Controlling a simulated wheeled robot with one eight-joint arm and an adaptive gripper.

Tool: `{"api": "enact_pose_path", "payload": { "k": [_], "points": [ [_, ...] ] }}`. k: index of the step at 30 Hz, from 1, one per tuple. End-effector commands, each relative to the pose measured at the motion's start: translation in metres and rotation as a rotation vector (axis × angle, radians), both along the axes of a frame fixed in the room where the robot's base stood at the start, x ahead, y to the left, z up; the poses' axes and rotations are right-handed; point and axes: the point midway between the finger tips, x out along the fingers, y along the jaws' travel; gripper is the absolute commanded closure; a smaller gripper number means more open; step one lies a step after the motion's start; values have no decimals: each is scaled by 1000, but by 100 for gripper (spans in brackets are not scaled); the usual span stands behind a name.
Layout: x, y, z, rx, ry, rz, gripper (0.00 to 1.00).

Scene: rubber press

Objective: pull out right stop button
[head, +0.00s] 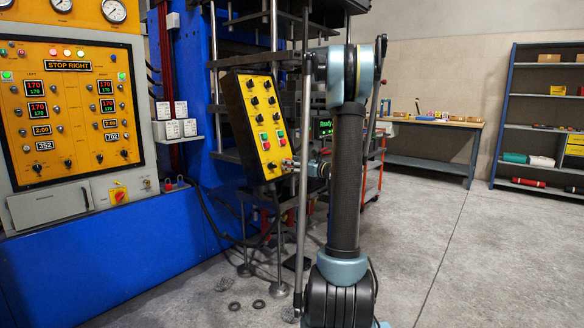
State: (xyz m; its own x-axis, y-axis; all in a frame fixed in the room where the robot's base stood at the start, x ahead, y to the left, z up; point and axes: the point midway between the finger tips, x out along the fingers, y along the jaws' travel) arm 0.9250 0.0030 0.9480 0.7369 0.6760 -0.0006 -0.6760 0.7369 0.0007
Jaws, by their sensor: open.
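A yellow control box (258,128) with black sides is in the middle of the head view, tilted. It has rows of black knobs and, below them, two green buttons and two red ones. The right red button (282,142) is under the right green button. My gripper (288,164) is small in the picture, at the lower right edge of the box, below the red buttons. It is open. I cannot tell whether its fingertips touch a small part there. My arm stands in front, right of the box, and hides some of the background.
A yellow cabinet panel (150,130) with gauges, displays and a "STOP RIGHT" sign (69,66) stands left on the blue press. A thin vertical rod (302,215) is close to my gripper. A workbench (430,124) and shelf (545,105) are far right. The floor at right is clear.

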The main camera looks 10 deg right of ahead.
Motion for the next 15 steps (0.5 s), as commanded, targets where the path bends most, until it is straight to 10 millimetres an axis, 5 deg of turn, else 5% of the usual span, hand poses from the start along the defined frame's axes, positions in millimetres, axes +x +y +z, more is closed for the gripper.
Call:
{"api": "enact_pose_path", "payload": {
  "k": [7,14,15],
  "points": [
    [0,0,0,0,0,0,47],
    [0,0,0,0,0,0,99],
    [0,0,0,0,0,0,100]
  ]
}}
